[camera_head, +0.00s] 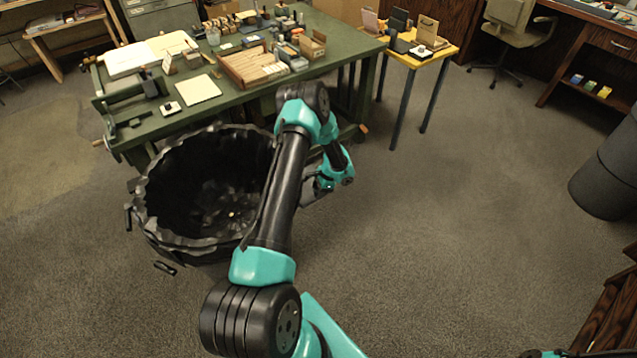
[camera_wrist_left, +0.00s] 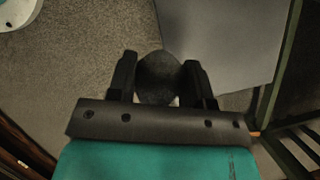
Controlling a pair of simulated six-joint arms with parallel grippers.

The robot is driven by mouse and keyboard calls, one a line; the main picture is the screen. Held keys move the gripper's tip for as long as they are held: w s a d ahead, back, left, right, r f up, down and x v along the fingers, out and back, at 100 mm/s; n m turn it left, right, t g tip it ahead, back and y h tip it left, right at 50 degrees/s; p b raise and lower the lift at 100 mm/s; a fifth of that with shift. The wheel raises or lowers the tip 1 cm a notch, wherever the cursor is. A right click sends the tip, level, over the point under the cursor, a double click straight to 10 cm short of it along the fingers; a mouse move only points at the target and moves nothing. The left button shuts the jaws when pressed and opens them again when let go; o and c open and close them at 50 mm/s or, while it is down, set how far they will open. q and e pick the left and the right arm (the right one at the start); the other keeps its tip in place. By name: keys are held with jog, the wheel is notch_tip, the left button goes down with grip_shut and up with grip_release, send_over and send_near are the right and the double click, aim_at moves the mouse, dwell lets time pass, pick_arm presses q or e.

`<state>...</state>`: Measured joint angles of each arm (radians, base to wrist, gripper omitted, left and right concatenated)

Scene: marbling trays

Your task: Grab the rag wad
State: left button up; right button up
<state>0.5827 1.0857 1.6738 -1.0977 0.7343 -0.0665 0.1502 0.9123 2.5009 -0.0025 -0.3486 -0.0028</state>
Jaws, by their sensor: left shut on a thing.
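My left gripper (camera_wrist_left: 160,80) is shut on a dark grey, rounded rag wad (camera_wrist_left: 158,76), which sits between its two black fingers in the left wrist view. In the head view my left arm reaches across the middle, and the left gripper (camera_head: 313,190) is beside the right side of the large black bin, above the carpet. The wad cannot be made out in the head view.
The black bin (camera_head: 158,234) has a ragged rim and stands open on the carpet. A green workbench (camera_head: 220,98) behind it carries paper, boxes and trays. A small yellow table (camera_head: 402,54) stands farther right. The carpet (camera_head: 430,240) at the right is clear.

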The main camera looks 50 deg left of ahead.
pick_arm(q)
jog(key=s+d, duration=0.6)
jog(key=d, duration=0.1)
jog(key=shift+r, duration=0.45)
